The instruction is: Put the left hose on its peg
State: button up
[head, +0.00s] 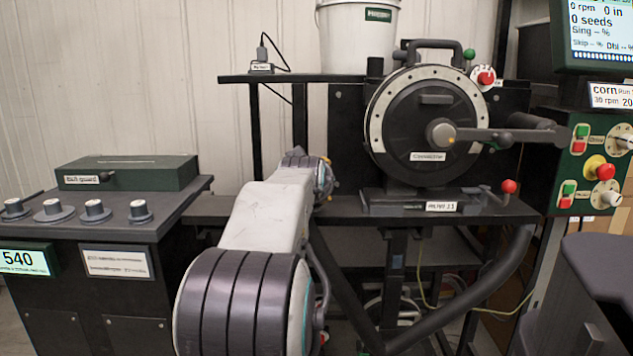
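A thick black hose or tube (480,288) curves from under the meter's bench down toward the bottom of the head view. A straighter black tube or strut (343,285) runs down beside my arm on the left; I cannot tell which is the left hose. A short thick black tube (537,137) also shows at the right of the seed meter (423,125). No peg can be made out for certain. My gripper (324,182) is at the far end of my arm, left of the meter, mostly hidden by my arm. Its fingers and anything between them cannot be made out.
A control console (110,235) with several knobs stands at the left. A white bucket (357,40) sits on the rear shelf. A red-knobbed lever (508,187) rises from the bench, and a switch panel (590,165) is at the right. A dark box (605,265) is at lower right.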

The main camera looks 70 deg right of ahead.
jog(key=shift+f, duration=0.25)
jog(key=o, duration=1.3)
jog(key=shift+f, duration=0.1)
jog(key=shift+c, duration=0.2)
jog(key=v, duration=1.2)
jog(key=shift+w, duration=0.1)
